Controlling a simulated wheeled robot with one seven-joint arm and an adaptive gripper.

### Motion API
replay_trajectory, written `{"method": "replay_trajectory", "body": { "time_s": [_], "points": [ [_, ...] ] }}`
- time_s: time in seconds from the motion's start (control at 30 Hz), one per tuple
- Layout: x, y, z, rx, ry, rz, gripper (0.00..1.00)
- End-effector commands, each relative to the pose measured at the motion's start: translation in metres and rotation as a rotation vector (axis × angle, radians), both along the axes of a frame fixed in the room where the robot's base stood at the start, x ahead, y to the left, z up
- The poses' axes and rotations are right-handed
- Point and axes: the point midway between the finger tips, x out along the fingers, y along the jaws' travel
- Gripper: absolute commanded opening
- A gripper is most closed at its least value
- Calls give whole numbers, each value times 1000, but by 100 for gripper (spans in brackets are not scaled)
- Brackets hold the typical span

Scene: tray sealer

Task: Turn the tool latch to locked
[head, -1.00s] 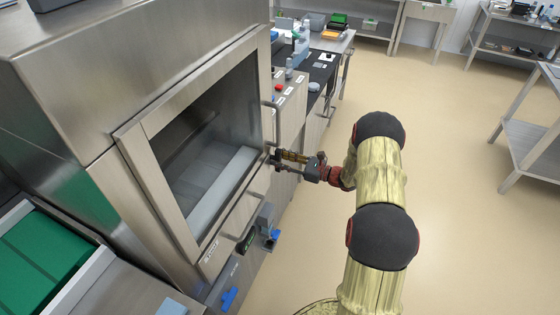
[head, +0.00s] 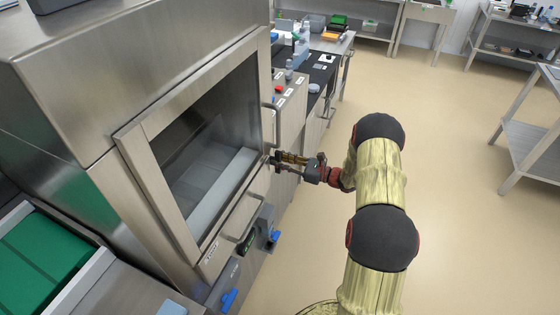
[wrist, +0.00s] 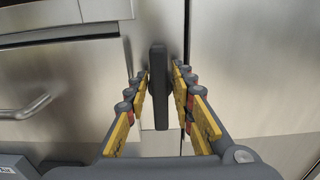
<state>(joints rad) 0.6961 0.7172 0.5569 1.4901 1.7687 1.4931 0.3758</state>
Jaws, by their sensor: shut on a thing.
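The tool latch shows in the wrist view as a dark upright handle (wrist: 158,88) on the steel front, close to a vertical panel seam. My gripper (wrist: 157,92) has one finger on each side of the handle and is shut on it. The latch is hidden there by the fingers. In the wrist view the handle stands nearly vertical. No mark for locked or unlocked can be read.
The steel tray sealer (head: 105,180) with its dark window fills the left. A bar handle (wrist: 28,106) is left of the latch. Blue knobs (head: 229,300) sit low on the front. A bench (head: 318,75) stands behind.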

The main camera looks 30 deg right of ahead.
Motion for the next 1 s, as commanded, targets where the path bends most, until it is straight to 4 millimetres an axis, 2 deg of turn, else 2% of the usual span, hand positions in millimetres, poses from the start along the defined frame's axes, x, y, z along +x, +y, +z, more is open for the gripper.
{"method": "replay_trajectory", "body": {
  "time_s": [0.37, 1.0],
  "points": [
    [1, -1, 2, 130, 103, 0, 0],
    [6, -7, -2, 598, 467, 0, 0]
  ]
}}
